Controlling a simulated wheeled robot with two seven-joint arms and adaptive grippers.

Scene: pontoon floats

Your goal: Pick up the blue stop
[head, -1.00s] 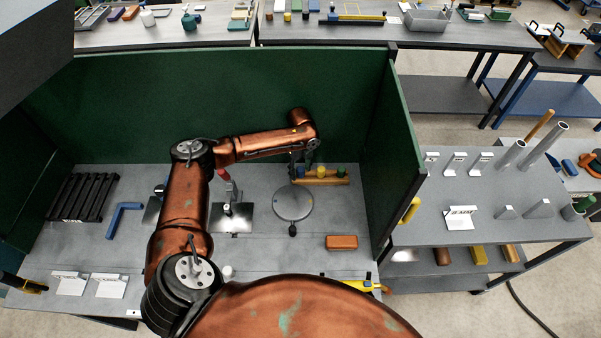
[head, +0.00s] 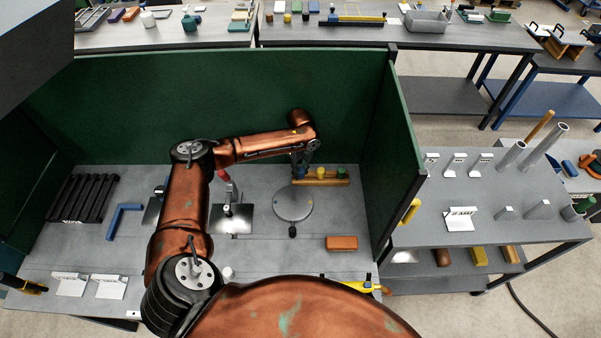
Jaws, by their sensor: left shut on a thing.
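A wooden rack (head: 325,182) stands at the back of the bench inside the green walls. It holds the small blue stop (head: 300,172), a yellow stop (head: 320,172) and a green stop (head: 340,173) in a row. My left gripper (head: 299,167) points down at the rack's left end and is shut on the blue stop. The fingers partly hide the blue stop, and I cannot tell whether it is clear of the rack. My right gripper is not in view.
A round grey plate (head: 293,204) lies just in front of the rack. An orange-brown block (head: 341,243) is at front right, a blue angle piece (head: 121,218) and a black rack (head: 81,198) at left. Green walls (head: 230,95) close the back and right side.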

